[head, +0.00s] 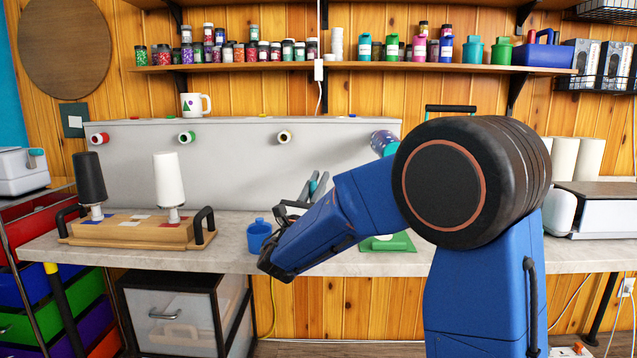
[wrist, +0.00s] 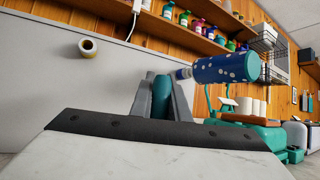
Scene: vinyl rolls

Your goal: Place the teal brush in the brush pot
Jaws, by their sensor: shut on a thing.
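My gripper (head: 312,186) is raised above the worktop, its fingers pointing up and away toward the grey panel. The teal brush (head: 313,184) is between its fingers; only a short teal part shows. In the wrist view the teal brush (wrist: 161,97) stands between the two fingers (wrist: 161,92), which are closed on it. A small blue cup (head: 259,238), which looks like the brush pot, stands on the worktop, left of and below my gripper. It is apart from the brush. I cannot see inside it.
A wooden stand (head: 130,230) with a black and a white spool is left of the cup. A green object (head: 388,242) lies to the right, partly behind my arm. A dotted blue roll (wrist: 225,69) sticks out from the grey panel (head: 240,160). Shelves above hold jars.

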